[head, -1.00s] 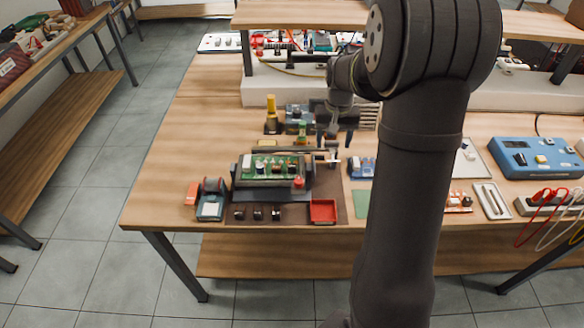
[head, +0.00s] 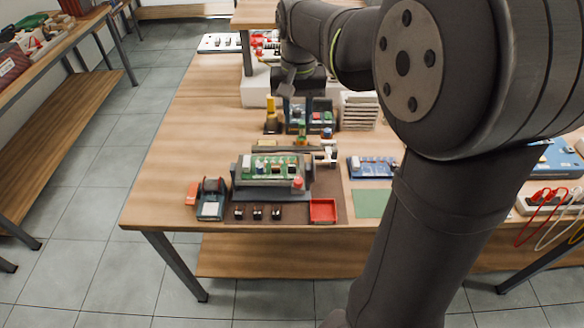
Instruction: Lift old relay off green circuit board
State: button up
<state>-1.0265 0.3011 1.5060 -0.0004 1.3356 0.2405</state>
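The green circuit board (head: 256,160) sits in a dark grey fixture (head: 272,183) on a brown mat near the table's front left. Small parts stand on it; I cannot tell which is the old relay at this size. Three small dark blocks (head: 257,213) lie in a row on the mat in front of the fixture. An open red tray (head: 323,211) is to their right and looks empty. My gripper (head: 300,104) is behind and above the board, over the items at the back. Its fingers blend with dark things there, so I cannot see their gap or any held part.
A soldering-style stand and red item (head: 210,205) are left of the fixture. A blue board (head: 374,167) and green pad (head: 372,203) lie to the right. A yellow-topped post (head: 270,115) and a white stack (head: 358,111) stand behind. The table's left side is clear.

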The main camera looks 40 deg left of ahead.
aim_at(292, 166)
jog(key=f, duration=0.5)
jog(key=s+f, duration=0.1)
jog(key=f, duration=0.9)
jog(key=shift+s+f, duration=0.15)
jog(key=shift+s, duration=0.25)
jog(key=shift+c, duration=0.2)
jog(key=c, duration=0.6)
